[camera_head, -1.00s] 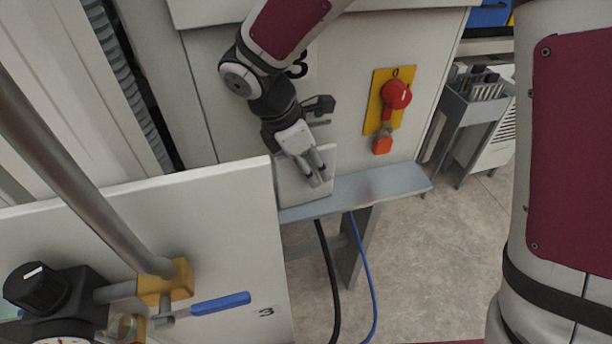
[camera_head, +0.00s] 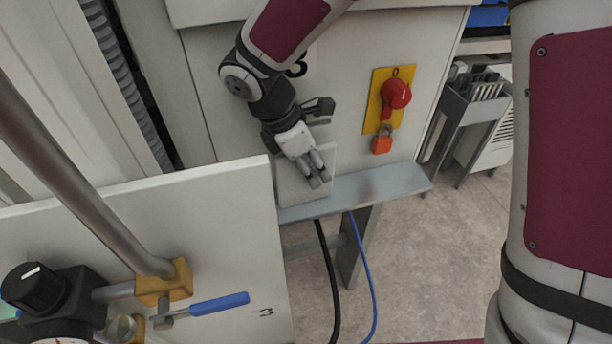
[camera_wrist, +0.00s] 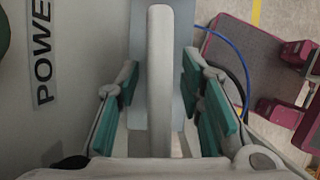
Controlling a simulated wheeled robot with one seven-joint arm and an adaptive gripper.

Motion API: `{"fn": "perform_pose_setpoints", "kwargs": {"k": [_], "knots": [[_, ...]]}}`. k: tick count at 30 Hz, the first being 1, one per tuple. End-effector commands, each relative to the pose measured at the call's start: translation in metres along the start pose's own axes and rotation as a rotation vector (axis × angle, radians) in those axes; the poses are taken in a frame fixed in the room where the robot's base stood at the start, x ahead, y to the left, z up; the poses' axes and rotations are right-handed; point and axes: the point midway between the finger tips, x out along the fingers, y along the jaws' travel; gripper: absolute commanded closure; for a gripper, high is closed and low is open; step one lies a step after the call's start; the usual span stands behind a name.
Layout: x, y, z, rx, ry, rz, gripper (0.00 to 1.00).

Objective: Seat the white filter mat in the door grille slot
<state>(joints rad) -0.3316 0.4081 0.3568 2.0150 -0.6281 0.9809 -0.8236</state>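The white filter mat (camera_head: 291,187) stands on a grey ledge in the head view, in front of the pale cabinet. In the wrist view the mat (camera_wrist: 160,80) shows edge-on as a long white strip with a rounded top. My gripper (camera_head: 319,179) reaches down over the mat from above. In the wrist view my gripper's (camera_wrist: 163,105) green-padded fingers are on either side of the mat, with a visible gap on both sides. The mat's lower end is hidden by my gripper body. I cannot make out the door grille slot in these frames.
The grey ledge (camera_head: 385,187) runs right of the mat, with black and blue cables hanging below. A red switch (camera_head: 396,93) on a yellow plate is on the cabinet. A white panel (camera_head: 225,230) and a metal pipe (camera_head: 75,180) with a blue-handled valve (camera_head: 220,304) fill the lower left.

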Motion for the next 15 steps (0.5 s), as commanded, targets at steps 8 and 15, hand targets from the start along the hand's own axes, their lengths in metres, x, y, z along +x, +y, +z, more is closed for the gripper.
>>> {"fn": "perform_pose_setpoints", "kwargs": {"k": [8, 15], "knots": [[0.0, 0.0, 0.0, 0.0, 0.0, 0.0, 1.0], [-0.0007, 0.0, 0.0002, 0.0, 0.0, 0.0, 1.0]]}}
